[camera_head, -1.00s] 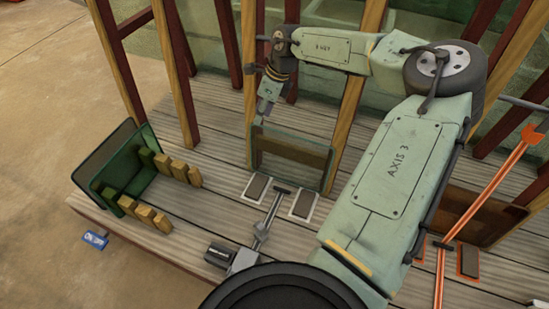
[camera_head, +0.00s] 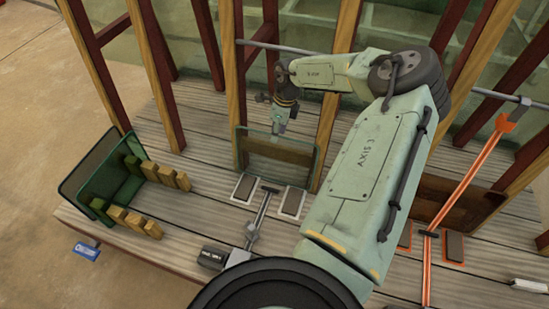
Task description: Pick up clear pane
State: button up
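The clear pane (camera_head: 290,153) stands upright on the slatted deck between wooden posts. It has thin green edges, and a brown band shows across its middle. My gripper (camera_head: 278,131) points down at the pane's top edge, near the middle of its width. The fingers are small and dark at this distance. I cannot tell whether they are open or shut, or whether they touch the pane.
Two grey pads (camera_head: 291,202) and a metal clamp arm (camera_head: 258,218) lie before the pane. A green rack (camera_head: 97,172) with yellow blocks (camera_head: 133,222) stands left. An orange bar (camera_head: 471,165) and brown panel (camera_head: 440,199) are right. A blue item (camera_head: 86,251) lies on the floor.

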jog(key=shift+w+a+f, duration=0.1)
jog(key=shift+f, duration=0.65)
jog(key=shift+c, duration=0.5)
grip_shut()
